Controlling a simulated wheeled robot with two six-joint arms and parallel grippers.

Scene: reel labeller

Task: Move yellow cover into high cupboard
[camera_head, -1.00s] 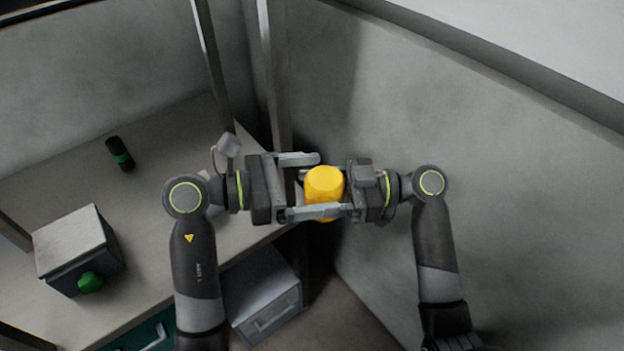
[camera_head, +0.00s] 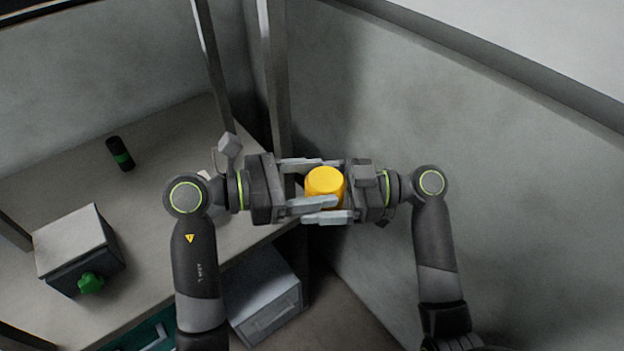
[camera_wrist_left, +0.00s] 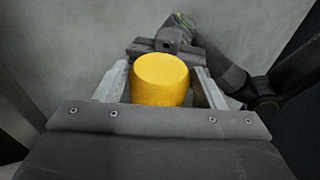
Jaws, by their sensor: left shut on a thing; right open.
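The yellow cover (camera_head: 324,184) is a rounded yellow piece held in the air between my two grippers, which face each other. My left gripper (camera_head: 318,184) comes in from the left and is shut on the cover, with a finger on its far side and one on its near side. My right gripper (camera_head: 318,190) comes in from the right and is open, its fingers still around the cover. In the left wrist view the cover (camera_wrist_left: 160,80) sits between the left fingers, with the right gripper behind it. I cannot make out a high cupboard.
A workbench (camera_head: 50,190) at left carries a grey box with a green knob (camera_head: 90,283) and a dark cylinder with a green band (camera_head: 120,154). Metal posts (camera_head: 275,80) rise behind my left gripper. A grey box (camera_head: 265,300) stands below. A wall is at right.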

